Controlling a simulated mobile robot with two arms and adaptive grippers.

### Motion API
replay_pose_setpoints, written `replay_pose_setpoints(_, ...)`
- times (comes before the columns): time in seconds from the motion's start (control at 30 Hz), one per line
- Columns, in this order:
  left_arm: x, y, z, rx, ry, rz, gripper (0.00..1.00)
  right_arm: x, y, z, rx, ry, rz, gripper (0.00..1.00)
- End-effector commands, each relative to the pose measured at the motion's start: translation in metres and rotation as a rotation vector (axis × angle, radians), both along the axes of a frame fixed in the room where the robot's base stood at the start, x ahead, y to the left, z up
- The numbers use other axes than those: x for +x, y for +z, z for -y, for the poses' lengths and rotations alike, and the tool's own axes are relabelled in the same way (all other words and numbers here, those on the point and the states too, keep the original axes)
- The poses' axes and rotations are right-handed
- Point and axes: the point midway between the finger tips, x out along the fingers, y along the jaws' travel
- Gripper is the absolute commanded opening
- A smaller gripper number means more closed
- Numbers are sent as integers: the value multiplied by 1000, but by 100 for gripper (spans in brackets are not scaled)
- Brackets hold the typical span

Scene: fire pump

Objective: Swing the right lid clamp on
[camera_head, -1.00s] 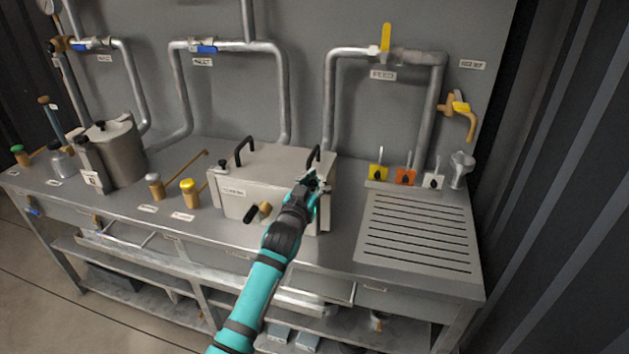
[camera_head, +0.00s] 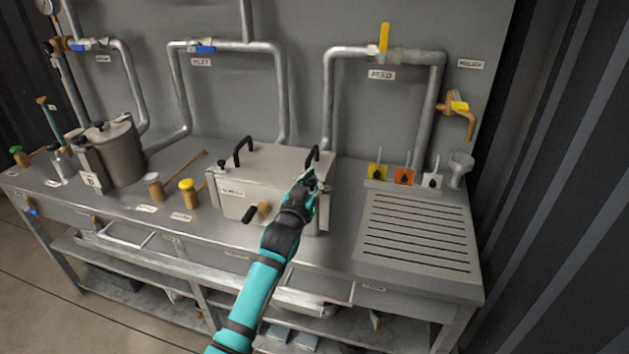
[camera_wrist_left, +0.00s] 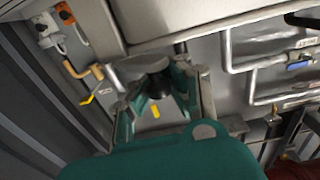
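The metal box (camera_head: 268,165) with its lid stands in the middle of the bench; its left clamp (camera_head: 222,168) with a black knob shows at its left end. The right clamp is mostly hidden behind my left gripper (camera_head: 312,184), which is at the box's right end, beside the right lid handle (camera_head: 312,155). In the wrist view, my left gripper (camera_wrist_left: 158,105) has its fingers apart, with a dark knob-like part (camera_wrist_left: 158,86) between them. I cannot tell whether the fingers touch it. My right gripper is not in view.
A slotted drain board (camera_head: 418,230) lies right of the box. Behind it stand small yellow, orange and white valves (camera_head: 404,175) and a funnel (camera_head: 460,166). A metal pot (camera_head: 118,150) and a yellow-capped part (camera_head: 187,190) are to the left. Pipes run up the back wall.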

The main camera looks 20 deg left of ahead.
Motion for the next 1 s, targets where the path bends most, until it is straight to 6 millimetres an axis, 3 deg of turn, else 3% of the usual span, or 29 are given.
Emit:
replay_pose_setpoints(0.03, 0, -2, -6, 5, 9, -4, 12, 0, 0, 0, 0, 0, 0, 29)
replay_pose_setpoints(0.3, 0, -1, -3, 2, 5, -3, 44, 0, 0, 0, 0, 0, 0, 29)
replay_pose_setpoints(0.67, -10, -1, -1, 0, 2, -2, 44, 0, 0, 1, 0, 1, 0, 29)
replay_pose_setpoints(1.0, -78, -2, -2, 2, 4, -4, 44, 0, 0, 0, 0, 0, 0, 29)
